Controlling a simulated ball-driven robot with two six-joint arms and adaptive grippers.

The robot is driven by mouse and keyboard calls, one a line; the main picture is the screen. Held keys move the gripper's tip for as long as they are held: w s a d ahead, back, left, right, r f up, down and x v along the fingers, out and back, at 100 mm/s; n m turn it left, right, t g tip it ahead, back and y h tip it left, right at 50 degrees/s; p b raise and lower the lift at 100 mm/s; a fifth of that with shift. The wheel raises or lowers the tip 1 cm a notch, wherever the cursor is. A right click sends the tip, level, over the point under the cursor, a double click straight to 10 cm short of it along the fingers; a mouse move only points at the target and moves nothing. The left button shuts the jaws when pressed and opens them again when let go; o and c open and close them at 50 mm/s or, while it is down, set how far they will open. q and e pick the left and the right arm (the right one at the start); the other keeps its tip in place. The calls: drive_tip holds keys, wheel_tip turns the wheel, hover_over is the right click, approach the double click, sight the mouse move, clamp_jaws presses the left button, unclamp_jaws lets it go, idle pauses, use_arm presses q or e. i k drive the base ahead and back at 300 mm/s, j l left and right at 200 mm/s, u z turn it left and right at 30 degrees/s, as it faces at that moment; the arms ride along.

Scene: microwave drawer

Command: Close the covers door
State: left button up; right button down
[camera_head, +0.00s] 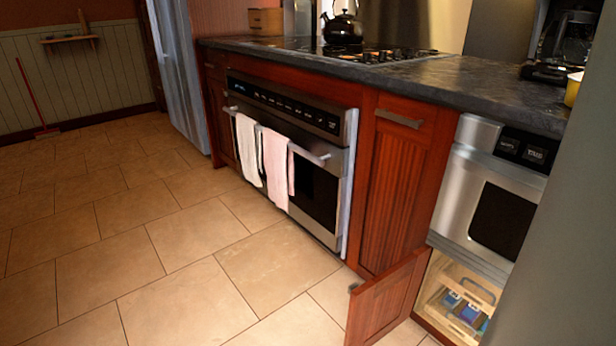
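A red-brown wooden cover door (385,300) stands swung open at the lower right, below the microwave drawer (489,195). A small metal handle (355,287) is on its free left edge. The opening beside it shows a pale wooden pull-out rack (461,297) with small blue items (467,313) in it. The right part of the opening is cut off by a large grey-green surface at the right edge. Neither of my grippers is in view.
A steel oven (290,150) with two towels (262,155) on its bar stands left of a wooden cabinet (391,190). The dark counter (440,85) holds a kettle (343,27). The tiled floor (180,250) at left is clear; a red broom (35,100) leans at the far wall.

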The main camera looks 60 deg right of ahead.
sight(380, 305)
drive_tip(key=i+j+z, duration=0.1)
drive_tip(key=i+z, duration=0.15)
drive_tip(key=i, duration=0.2)
drive_tip(key=i+j+z, duration=0.2)
drive_tip(key=i, duration=0.3)
drive_tip(key=i+z, duration=0.15)
drive_tip(key=z, duration=0.3)
drive_tip(key=i+z, duration=0.2)
drive_tip(key=z, duration=0.2)
drive_tip(key=i+z, duration=0.15)
drive_tip(key=z, duration=0.3)
drive_tip(key=i+j+z, duration=0.15)
drive_tip(key=z, duration=0.25)
drive_tip(key=i+j+z, duration=0.15)
drive_tip(key=z, duration=0.3)
drive_tip(key=i+z, duration=0.2)
drive_tip(key=z, duration=0.3)
drive_tip(key=i+j+z, duration=0.15)
drive_tip(key=z, duration=0.35)
drive_tip(key=i+j+z, duration=0.15)
drive_tip(key=j+z, duration=0.15)
drive_tip(key=z, duration=0.2)
drive_tip(key=i+j+z, duration=0.1)
drive_tip(key=z, duration=0.4)
drive_tip(key=k+j+u, duration=0.15)
drive_tip(key=k, duration=0.4)
drive_tip(key=k+j+u, duration=0.2)
drive_tip(key=k+j, duration=0.25)
drive_tip(key=k, duration=0.1)
